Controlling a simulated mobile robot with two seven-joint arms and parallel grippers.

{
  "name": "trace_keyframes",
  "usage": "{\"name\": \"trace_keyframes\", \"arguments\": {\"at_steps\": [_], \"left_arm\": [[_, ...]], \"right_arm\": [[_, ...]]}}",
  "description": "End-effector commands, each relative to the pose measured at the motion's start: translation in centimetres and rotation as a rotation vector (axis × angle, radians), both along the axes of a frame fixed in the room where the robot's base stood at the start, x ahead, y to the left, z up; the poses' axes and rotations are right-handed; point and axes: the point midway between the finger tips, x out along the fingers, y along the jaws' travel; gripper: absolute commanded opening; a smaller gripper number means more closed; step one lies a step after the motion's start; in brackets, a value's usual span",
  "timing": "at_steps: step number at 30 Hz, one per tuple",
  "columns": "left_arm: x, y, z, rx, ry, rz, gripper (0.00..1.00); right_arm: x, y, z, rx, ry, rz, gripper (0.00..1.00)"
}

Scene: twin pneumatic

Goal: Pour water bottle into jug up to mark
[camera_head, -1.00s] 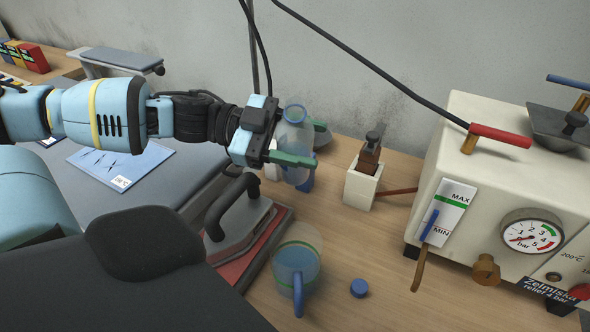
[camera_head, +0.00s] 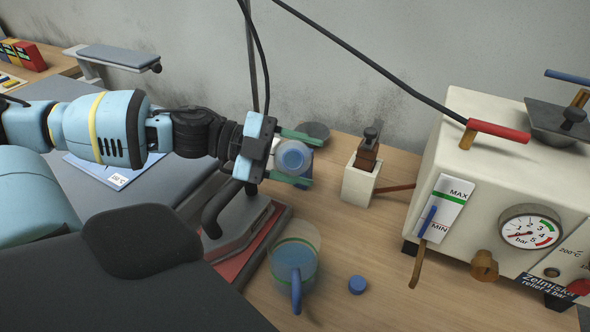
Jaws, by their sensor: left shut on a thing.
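My left gripper (camera_head: 296,159) is shut on the translucent blue water bottle (camera_head: 293,157), with a green finger on either side. The bottle is tipped, so I see it nearly end-on, above and behind the jug. The clear jug (camera_head: 309,237) stands upright on the wooden table, with its blue handle (camera_head: 296,292) toward me. A green line runs around the jug and bluish water shows inside; I cannot tell the exact level against the line. No stream of water is visible between bottle and jug. My right gripper is out of view.
A blue cap (camera_head: 357,285) lies right of the jug. An iron (camera_head: 243,222) on a red-edged rest stands close to the jug's left. A cream boiler (camera_head: 458,180) with a gauge fills the right.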

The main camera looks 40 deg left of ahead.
Motion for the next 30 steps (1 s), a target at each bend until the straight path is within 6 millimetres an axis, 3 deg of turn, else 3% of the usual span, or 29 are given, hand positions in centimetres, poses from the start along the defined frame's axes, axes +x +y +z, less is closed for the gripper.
{"name": "trace_keyframes", "arguments": {"at_steps": [30], "left_arm": [[0.27,0.23,-0.42,0.047,-0.055,0.0,0.14]], "right_arm": [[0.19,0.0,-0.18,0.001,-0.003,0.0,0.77]]}}
